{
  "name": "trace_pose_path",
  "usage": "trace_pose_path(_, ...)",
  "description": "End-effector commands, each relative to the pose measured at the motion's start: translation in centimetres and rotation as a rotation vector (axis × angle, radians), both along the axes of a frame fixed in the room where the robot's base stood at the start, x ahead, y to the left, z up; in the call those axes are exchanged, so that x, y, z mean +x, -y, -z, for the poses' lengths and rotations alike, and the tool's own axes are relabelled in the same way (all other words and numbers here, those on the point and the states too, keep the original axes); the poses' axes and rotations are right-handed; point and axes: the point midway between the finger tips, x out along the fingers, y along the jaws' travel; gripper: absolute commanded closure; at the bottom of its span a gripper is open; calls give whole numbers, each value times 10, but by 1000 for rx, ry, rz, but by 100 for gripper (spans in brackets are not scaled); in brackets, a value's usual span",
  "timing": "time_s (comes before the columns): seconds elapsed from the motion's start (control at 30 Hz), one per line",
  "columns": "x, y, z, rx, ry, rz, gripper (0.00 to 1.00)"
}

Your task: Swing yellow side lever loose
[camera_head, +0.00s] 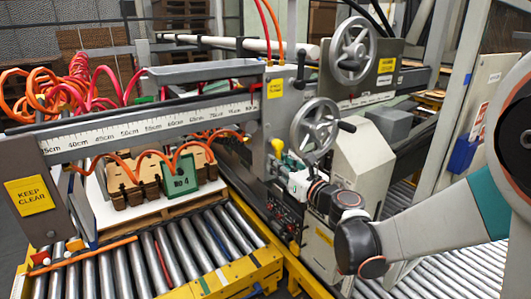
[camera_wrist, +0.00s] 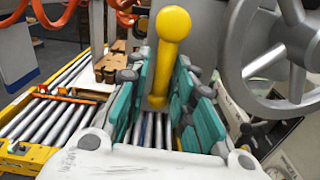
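The yellow side lever (camera_wrist: 171,28) has a round knob on a thick shaft. In the wrist view it stands upright between the two fingers of my gripper (camera_wrist: 160,90). The teal finger pads are apart, one on each side of the shaft, and rollers show through the space between them. In the head view the lever's yellow knob (camera_head: 278,145) shows just left of my gripper (camera_head: 287,168), beside the machine column. I cannot tell whether either pad touches the shaft.
A grey handwheel (camera_head: 314,127) stands just above my gripper, and it looms at the right in the wrist view (camera_wrist: 285,60). A second handwheel (camera_head: 352,50) is higher up. The ruled beam (camera_head: 140,125) with orange hoses runs left. A roller conveyor (camera_head: 190,245) lies below.

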Motion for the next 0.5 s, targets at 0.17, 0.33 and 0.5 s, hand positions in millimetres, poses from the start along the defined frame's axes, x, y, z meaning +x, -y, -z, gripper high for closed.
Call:
trace_pose_path(0.17,-8,-10,-4,182,-122,-2,78)
trace_pose_path(0.33,-14,-18,-9,353,-240,-2,78)
trace_pose_path(0.5,-19,-26,-13,524,-355,-2,78)
